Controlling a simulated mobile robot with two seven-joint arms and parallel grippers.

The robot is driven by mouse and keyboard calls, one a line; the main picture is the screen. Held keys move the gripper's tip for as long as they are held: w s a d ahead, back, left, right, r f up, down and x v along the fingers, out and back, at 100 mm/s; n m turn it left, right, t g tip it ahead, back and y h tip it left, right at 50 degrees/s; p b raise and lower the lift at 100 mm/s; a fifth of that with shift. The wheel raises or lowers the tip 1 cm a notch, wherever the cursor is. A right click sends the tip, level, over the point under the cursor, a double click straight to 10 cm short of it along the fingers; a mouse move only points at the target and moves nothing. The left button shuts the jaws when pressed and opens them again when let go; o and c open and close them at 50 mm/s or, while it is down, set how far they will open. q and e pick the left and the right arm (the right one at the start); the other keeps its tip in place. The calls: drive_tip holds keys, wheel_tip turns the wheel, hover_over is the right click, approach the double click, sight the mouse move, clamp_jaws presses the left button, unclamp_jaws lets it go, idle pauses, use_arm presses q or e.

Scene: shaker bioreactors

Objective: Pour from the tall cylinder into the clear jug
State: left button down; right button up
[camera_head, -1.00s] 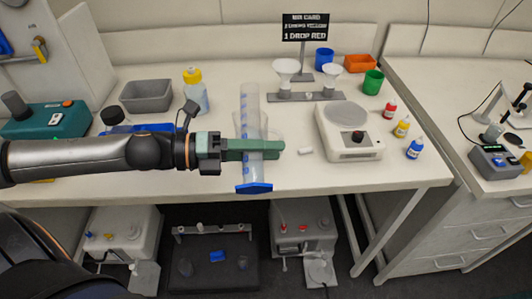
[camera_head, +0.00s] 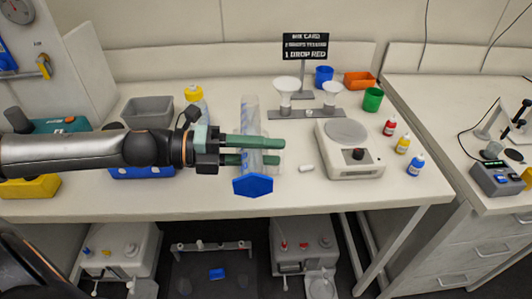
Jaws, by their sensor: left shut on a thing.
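The tall cylinder (camera_head: 250,113) is clear with a blue hexagonal base (camera_head: 253,186). My left gripper (camera_head: 278,150) is shut on its lower part, above the front of the bench. The cylinder is tilted, with its base toward me and its open end pointing toward the back of the bench. A clear shape shows just behind and right of the cylinder; it may be the clear jug, but the cylinder and gripper hide most of it. I cannot tell whether liquid is flowing. My right gripper is not in view.
Behind stand two white funnels (camera_head: 287,84) on a rack and a sign (camera_head: 306,47). A white stirrer or scale (camera_head: 349,148) stands right, with red, yellow and blue dropper bottles (camera_head: 414,165). A yellow-capped bottle (camera_head: 194,94) and grey bin (camera_head: 147,111) are left.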

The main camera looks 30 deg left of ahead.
use_arm(q)
drive_tip(key=shift+r+n, duration=0.4)
drive_tip(key=shift+r, duration=0.05)
drive_tip(key=shift+w+a+r+n, duration=0.1)
drive_tip(key=shift+r+n, duration=0.3)
drive_tip(key=shift+r, duration=0.05)
drive_tip(key=shift+r, duration=0.2)
drive_tip(key=shift+r+n+b, duration=0.2)
drive_tip(key=shift+n+b, duration=0.1)
drive_tip(key=shift+b, duration=0.1)
drive_tip(key=shift+w+a+r+n, duration=0.1)
drive_tip(key=shift+w+r+n, duration=0.1)
drive_tip(key=shift+r+n, duration=0.4)
drive_tip(key=shift+r+b, duration=0.25)
drive_tip(key=shift+b, duration=0.05)
idle(1.5)
